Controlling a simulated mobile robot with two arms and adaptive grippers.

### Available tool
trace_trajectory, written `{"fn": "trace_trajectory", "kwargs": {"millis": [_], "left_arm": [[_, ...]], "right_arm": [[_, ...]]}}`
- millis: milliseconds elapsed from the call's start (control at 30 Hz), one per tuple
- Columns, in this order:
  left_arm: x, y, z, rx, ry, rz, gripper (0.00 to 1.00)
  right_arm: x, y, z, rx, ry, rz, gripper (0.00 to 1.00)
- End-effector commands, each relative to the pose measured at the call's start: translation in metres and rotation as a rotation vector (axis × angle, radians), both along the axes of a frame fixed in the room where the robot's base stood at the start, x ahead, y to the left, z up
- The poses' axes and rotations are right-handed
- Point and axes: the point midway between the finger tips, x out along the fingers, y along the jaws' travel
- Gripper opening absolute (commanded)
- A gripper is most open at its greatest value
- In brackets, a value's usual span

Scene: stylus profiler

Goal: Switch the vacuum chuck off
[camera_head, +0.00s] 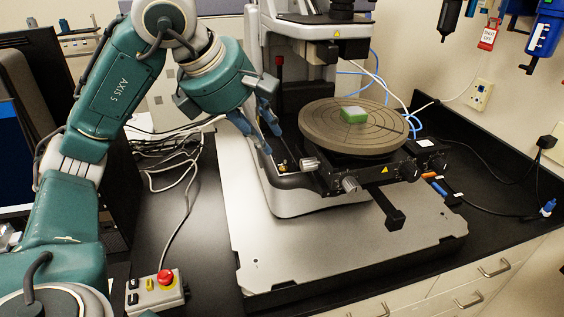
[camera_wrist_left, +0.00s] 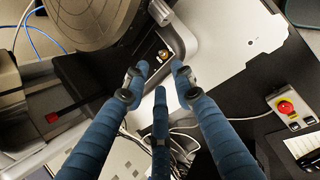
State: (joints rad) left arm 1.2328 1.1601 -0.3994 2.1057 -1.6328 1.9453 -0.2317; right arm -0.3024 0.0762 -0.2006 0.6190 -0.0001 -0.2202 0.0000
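The round grey vacuum chuck (camera_head: 325,127) sits on the profiler stage, with a small green and white block (camera_head: 353,114) on it. Its edge also shows at the top left of the left wrist view (camera_wrist_left: 85,22). A small brass-coloured part, perhaps the switch (camera_wrist_left: 163,54), stands on the black base; its setting is too small to read. My left gripper (camera_head: 272,142) hangs over the base, left of the chuck. In the left wrist view its blue fingers (camera_wrist_left: 160,66) are apart and empty, with the brass part just beyond the tips. My right gripper is not in view.
The profiler column and head (camera_head: 310,35) stand behind the chuck. Stage knobs (camera_head: 350,184) stick out in front. A box with a red emergency button (camera_head: 165,277) sits at the front left. Loose white cables (camera_head: 175,150) lie left of the profiler. The silver base plate (camera_head: 330,250) is clear in front.

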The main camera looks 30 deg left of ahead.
Motion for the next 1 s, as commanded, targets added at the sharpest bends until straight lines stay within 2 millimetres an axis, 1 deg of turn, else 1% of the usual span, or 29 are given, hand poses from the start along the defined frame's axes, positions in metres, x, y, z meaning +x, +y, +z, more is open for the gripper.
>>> {"fn": "trace_trajectory", "kwargs": {"millis": [133,400,500,600,700,967,1000], "left_arm": [[0.010,-0.002,-0.020,0.001,0.008,0.000,0.26],[0.037,-0.006,-0.062,0.001,0.007,-0.001,0.26],[0.045,-0.008,-0.073,0.000,0.005,-0.002,0.26],[0.049,-0.009,-0.081,0.000,0.005,-0.003,0.26],[0.052,-0.009,-0.085,0.000,0.001,-0.002,0.26],[0.053,-0.009,-0.086,0.000,0.001,-0.002,0.26],[0.053,-0.009,-0.086,0.000,0.001,-0.002,0.20]], "right_arm": [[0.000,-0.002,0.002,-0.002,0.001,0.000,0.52],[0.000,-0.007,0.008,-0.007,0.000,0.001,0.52],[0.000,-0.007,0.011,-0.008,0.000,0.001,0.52],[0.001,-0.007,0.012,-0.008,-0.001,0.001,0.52],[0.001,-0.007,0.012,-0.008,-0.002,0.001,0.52],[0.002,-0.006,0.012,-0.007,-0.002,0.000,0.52],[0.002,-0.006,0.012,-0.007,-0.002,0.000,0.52]]}}
